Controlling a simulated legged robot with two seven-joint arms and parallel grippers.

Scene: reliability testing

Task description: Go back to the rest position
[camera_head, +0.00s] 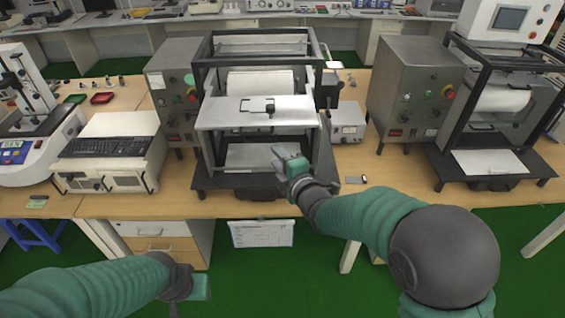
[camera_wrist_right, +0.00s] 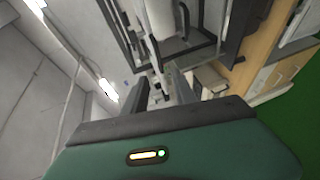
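My right gripper (camera_head: 281,153) is raised in front of the middle test machine (camera_head: 258,105), below its light grey front panel. In the right wrist view my right gripper (camera_wrist_right: 158,88) shows two dark fingers standing apart with nothing between them. My left gripper (camera_head: 203,286) is low at the bottom left, in front of the bench and over the green floor. Its fingers cannot be made out. No object shows in either gripper.
A wooden bench (camera_head: 330,203) runs across the view. On it stand a grey control box (camera_head: 412,90), a second framed machine (camera_head: 500,100), a keyboard (camera_head: 106,147) on a white unit, and red and green trays (camera_head: 102,98). Green floor (camera_head: 300,285) lies clear in front.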

